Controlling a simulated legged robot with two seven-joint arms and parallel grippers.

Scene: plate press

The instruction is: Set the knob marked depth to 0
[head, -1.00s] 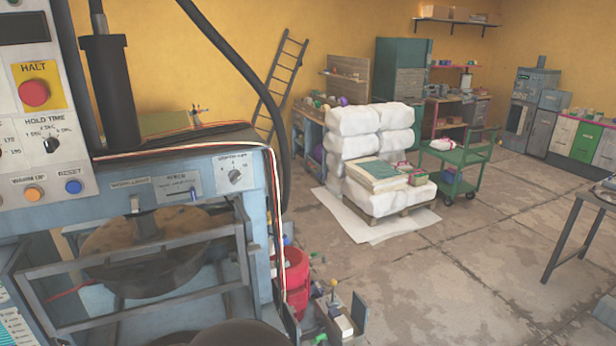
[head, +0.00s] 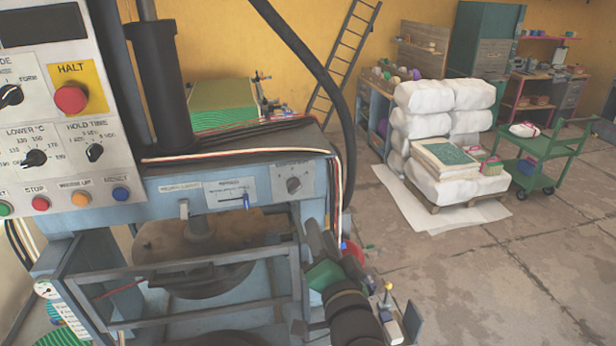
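No knob in view has a label I can read as "depth". A small dark round knob (head: 293,185) sits on a grey plate at the right end of the press's front beam; its lettering is too small to read and its setting is unclear. My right gripper (head: 320,238) is below and right of this knob, in front of the frame's right post, apparently empty and not on the knob. Its dark fingers point up, but their gap cannot be made out. My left gripper is not in view.
The control panel (head: 60,190) at left has a red HALT button (head: 71,98), a LOWER °C knob (head: 35,158) and a HOLD TIME knob (head: 95,153). A blue slider (head: 246,202) sits left of the small knob. A black hose (head: 318,75) hangs behind.

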